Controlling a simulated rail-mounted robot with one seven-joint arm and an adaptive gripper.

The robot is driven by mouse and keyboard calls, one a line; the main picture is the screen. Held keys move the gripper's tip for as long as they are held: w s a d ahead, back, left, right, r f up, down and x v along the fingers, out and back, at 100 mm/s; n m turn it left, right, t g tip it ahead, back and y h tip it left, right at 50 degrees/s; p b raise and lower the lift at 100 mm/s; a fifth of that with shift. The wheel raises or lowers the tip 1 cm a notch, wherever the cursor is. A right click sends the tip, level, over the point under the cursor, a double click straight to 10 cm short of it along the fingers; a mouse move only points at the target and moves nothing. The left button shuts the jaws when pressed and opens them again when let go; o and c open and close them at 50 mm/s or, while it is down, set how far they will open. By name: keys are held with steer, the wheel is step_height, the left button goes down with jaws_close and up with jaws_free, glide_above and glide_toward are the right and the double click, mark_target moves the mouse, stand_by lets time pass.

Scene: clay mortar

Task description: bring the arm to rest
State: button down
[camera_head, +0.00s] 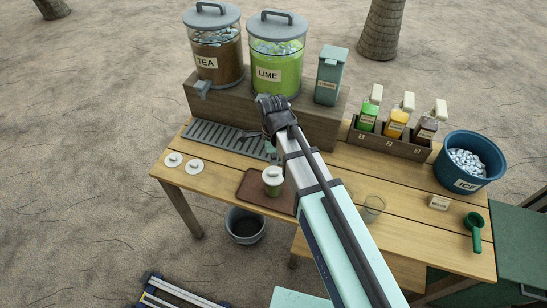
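My arm reaches up from the bottom right of the head view, and its dark wrist (277,115) is in front of the wooden drink stand. A green cup with a white lid (273,180) stands upright on a brown tray (252,190), just left of the arm. I cannot tell whether the gripper touches anything.
Tea (217,55) and lime (277,62) dispensers stand on the wooden stand. Syrup bottles (396,124), an ice bucket (446,165), a green scoop (474,235) and a clear glass (374,205) are to the right. Two white lids (194,166) lie left. A bin (245,227) stands below.

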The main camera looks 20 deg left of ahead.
mark_target(273, 171)
steer(key=shift+f+b, duration=1.15)
steer(key=shift+f, duration=1.15)
steer(key=shift+r, duration=0.1)
steer(key=shift+r+p, duration=2.4)
steer(key=shift+r, duration=1.05)
